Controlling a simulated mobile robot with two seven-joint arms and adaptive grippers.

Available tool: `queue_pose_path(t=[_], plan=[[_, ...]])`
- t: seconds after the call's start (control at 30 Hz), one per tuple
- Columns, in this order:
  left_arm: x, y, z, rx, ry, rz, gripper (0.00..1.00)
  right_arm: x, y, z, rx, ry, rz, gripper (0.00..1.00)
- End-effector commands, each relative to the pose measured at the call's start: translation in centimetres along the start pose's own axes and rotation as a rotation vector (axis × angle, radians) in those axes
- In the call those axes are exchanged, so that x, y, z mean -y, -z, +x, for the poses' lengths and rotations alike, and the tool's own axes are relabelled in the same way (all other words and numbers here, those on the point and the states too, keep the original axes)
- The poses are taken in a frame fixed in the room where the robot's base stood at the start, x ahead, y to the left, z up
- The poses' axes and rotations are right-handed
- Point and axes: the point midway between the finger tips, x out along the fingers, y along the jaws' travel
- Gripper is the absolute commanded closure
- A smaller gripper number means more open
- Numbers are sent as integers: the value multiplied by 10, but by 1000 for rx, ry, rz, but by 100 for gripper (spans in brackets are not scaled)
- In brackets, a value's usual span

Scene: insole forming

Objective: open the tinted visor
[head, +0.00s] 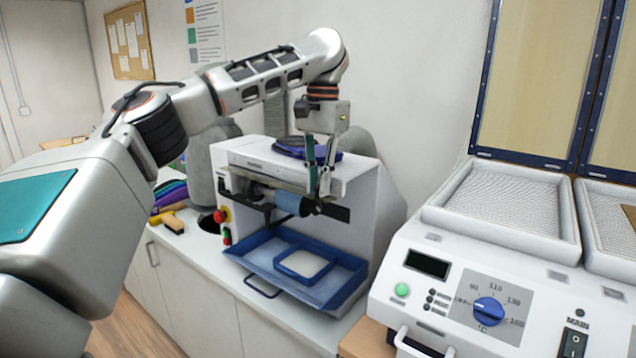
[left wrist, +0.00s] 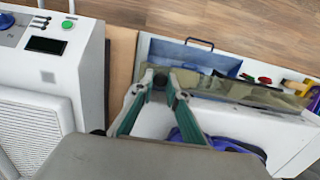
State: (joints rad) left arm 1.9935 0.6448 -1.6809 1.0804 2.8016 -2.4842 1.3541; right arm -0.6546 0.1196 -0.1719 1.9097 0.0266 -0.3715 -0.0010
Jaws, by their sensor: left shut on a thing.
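The tinted visor (left wrist: 235,90) shows in the left wrist view as a brownish see-through strip along the front of the white grinding machine (head: 372,192). In the head view it is hard to make out against the machine's opening. My left gripper (head: 319,200) points down at the right end of that opening. Its green-grey fingers (left wrist: 158,88) are shut on a small dark knob (left wrist: 160,79) at the visor's end. The visor's exact angle cannot be told. My right gripper is in neither view.
A blue tray (head: 345,292) juts out below the opening, near a blue roller (head: 274,198). Purple and dark insoles (head: 291,148) lie on top of the machine. A white heater unit (head: 417,235) stands close on the right. Tools (head: 173,221) lie on the left counter.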

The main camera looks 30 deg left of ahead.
Motion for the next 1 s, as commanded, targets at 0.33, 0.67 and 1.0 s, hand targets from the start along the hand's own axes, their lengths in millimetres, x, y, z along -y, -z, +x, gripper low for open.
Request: queue_pose_path(t=[0.33,0.67,1.0], plan=[[0,0,4,17,0,1,100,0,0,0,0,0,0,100],[0,0,3,15,0,1,80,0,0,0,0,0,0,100],[0,0,2,9,-1,1,80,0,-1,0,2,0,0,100]])
